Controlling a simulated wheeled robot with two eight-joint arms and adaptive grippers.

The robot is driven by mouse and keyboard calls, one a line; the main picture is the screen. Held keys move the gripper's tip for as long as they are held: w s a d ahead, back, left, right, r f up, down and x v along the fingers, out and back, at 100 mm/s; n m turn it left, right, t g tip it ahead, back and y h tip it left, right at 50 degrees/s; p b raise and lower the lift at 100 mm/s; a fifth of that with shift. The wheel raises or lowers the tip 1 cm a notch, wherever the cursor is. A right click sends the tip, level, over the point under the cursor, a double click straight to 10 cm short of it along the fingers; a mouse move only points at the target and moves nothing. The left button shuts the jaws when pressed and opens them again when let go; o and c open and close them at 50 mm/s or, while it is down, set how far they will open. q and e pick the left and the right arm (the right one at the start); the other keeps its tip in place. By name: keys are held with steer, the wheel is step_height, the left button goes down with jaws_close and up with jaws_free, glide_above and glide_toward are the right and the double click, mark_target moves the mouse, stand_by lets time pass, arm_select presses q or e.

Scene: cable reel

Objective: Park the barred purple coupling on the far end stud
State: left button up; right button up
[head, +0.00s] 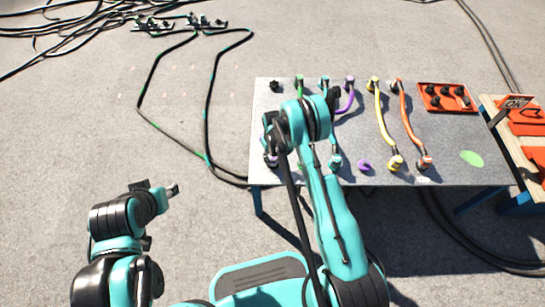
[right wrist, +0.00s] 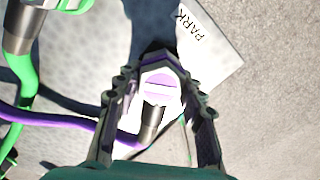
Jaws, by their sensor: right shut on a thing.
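My right gripper (head: 270,154) is over the near left corner of the table. It is shut on the barred purple coupling (right wrist: 158,86), whose purple top with a pale bar shows between the fingers in the right wrist view. The purple cable (head: 349,101) runs from a fitting in the back row and passes behind my arm; in the right wrist view it comes in from the left. A plate marked PARK (right wrist: 196,35) lies beside the coupling. The stud beneath is hidden, so I cannot tell whether they touch. My left gripper (head: 157,188) is open and empty, left of the table.
A green coupling (right wrist: 28,22) stands close by. A teal coupling (head: 335,160), a bare purple stud (head: 364,165), and yellow (head: 385,120) and orange (head: 406,118) cables lie right of my arm. A red tray (head: 420,90) is at the back right. Loose cables cross the floor.

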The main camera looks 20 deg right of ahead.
steer(key=shift+f, duration=0.45)
steer(key=o, duration=1.3)
steer(key=shift+o, duration=0.2)
steer(key=shift+r, duration=0.1)
step_height(320, 180, up, 12)
steer(key=shift+f, duration=0.1)
